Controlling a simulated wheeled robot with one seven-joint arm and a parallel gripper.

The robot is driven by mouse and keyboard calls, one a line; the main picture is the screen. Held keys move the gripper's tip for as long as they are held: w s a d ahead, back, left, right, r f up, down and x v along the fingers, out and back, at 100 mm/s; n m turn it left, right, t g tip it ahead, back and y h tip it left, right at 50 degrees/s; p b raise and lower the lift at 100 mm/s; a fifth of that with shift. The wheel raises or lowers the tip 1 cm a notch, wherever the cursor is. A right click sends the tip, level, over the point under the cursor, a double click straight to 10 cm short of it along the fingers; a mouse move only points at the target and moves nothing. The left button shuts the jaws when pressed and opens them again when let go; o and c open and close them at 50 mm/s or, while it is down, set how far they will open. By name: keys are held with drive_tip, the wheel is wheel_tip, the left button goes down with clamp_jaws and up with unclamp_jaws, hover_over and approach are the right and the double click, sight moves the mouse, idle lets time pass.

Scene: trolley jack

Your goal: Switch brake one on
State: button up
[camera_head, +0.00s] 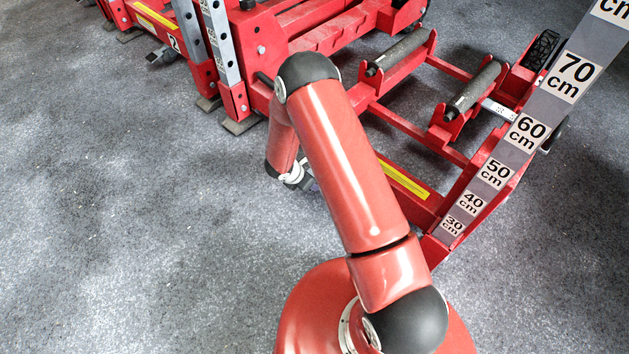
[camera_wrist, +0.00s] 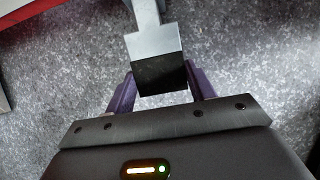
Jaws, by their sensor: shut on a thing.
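A grey metal lever (camera_wrist: 148,42) with a black end pad (camera_wrist: 160,74) comes down from the top of the wrist view. I take it to be the brake one lever. My gripper (camera_wrist: 161,80) has its two purple fingers on either side of the black pad, shut on it. In the head view my red arm bends down beside the trolley jack (camera_head: 410,117), and the wrist end sits low by its left side. The gripped lever is hidden behind my arm there.
A similar pedal (camera_head: 160,55) sticks out near a "2" label at the upper left. A height scale (camera_head: 497,172) marked in cm rises at the right. The grey floor (camera_head: 120,220) to the left is clear. Red beams and rollers fill the upper right.

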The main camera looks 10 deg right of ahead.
drive_tip(key=shift+f, duration=0.3)
drive_tip(key=o, duration=1.4)
drive_tip(key=p+v, duration=0.1)
drive_tip(key=v, duration=0.6)
drive_tip(key=shift+s+a+r, duration=0.2)
drive_tip(key=shift+a+r, duration=0.05)
drive_tip(key=shift+a, duration=0.05)
drive_tip(key=shift+p, duration=0.3)
